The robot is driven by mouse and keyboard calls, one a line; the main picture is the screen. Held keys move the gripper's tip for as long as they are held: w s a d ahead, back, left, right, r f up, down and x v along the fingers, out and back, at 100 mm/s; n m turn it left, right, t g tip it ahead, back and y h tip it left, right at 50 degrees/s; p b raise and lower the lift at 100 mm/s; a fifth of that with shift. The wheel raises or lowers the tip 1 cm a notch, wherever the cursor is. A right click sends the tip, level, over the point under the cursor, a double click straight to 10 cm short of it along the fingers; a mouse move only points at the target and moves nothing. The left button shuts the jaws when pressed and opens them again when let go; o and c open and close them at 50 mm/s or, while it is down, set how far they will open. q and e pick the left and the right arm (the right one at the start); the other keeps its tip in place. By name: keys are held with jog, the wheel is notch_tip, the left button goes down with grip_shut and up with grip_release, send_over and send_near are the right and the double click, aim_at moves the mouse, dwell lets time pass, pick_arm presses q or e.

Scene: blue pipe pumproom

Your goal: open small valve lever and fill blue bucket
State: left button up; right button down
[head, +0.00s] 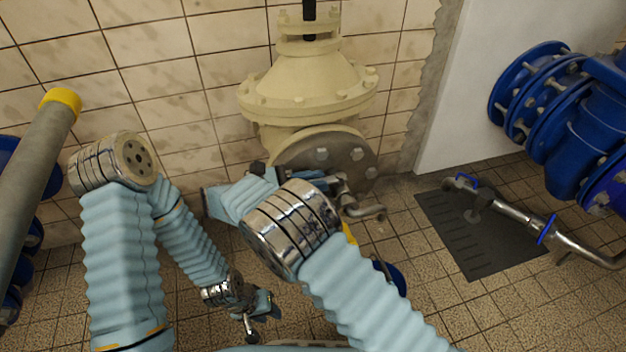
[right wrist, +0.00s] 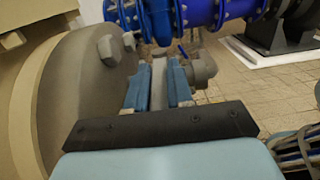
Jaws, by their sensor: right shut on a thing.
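The small valve (head: 347,192) with its bent spout (head: 370,212) sits low in front of the big flange, partly behind my right arm. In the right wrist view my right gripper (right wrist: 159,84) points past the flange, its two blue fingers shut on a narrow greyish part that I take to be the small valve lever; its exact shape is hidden. The valve body (right wrist: 203,68) is just beyond the fingertips. The blue bucket (head: 396,279) stands on the floor below the spout, mostly covered by my right arm. My left gripper (head: 252,328) hangs low, apart from the valve; its jaws are unclear.
The cream main valve (head: 305,85) and its grey flange (head: 340,155) stand against the tiled wall. Blue flanged pipes (head: 565,115) are at the right. A metal pipe (head: 515,212) with blue handles runs over a dark floor grate (head: 465,240). A grey pipe (head: 38,165) stands at the left.

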jog(key=c, duration=1)
grip_release()
